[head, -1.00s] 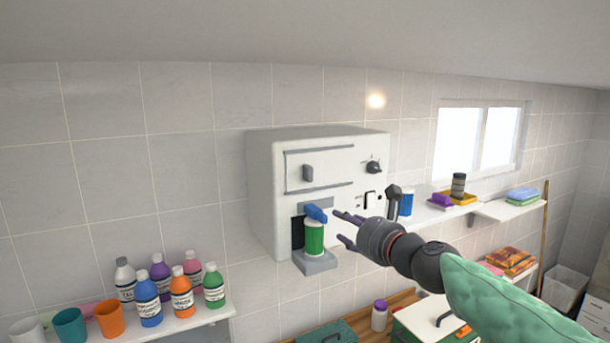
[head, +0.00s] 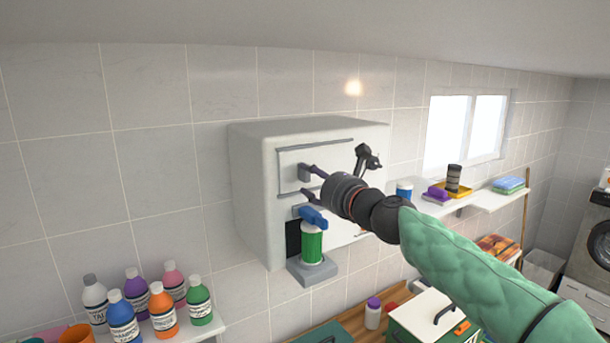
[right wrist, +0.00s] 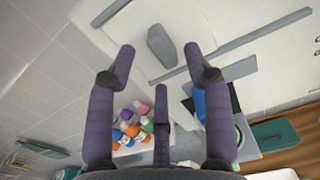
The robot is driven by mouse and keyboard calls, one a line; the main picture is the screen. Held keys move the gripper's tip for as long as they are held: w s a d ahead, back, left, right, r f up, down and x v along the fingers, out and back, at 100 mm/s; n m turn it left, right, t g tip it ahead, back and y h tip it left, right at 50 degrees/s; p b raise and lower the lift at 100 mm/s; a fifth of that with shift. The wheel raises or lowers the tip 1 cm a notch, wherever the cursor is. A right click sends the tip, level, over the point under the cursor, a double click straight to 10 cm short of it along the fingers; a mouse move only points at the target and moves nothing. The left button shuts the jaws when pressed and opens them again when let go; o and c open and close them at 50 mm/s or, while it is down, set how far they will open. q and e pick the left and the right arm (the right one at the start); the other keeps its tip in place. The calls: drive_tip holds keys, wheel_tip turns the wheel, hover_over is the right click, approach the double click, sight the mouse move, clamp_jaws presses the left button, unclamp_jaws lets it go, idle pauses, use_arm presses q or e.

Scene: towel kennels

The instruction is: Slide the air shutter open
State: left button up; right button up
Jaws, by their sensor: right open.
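The air shutter shows as a flat panel between two grey rails on the front of a white wall box (head: 250,190). Its upright grey handle (head: 303,173) sits toward the left of the rails. My right gripper (head: 308,181) is open in front of the handle. In the right wrist view, the handle (right wrist: 162,45) stands between the spread fingertips of the gripper (right wrist: 160,52), with a visible gap on either side. The gripper and wrist hide the lower right of the box front. My left gripper is not in view.
Just below the gripper, a green bottle with a blue top (head: 312,240) stands on the box's grey ledge (head: 313,272). Several bottles stand on a shelf (head: 200,333) at lower left. A shelf (head: 485,208) with small items is at right.

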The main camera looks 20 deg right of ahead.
sight(307, 175)
drive_tip(key=shift+w+a, duration=0.15)
drive_tip(key=shift+w, duration=0.8)
drive_tip(key=shift+w+a, duration=0.15)
drive_tip(key=shift+w, duration=0.75)
drive_tip(key=shift+s+r, duration=0.1)
clamp_jaws()
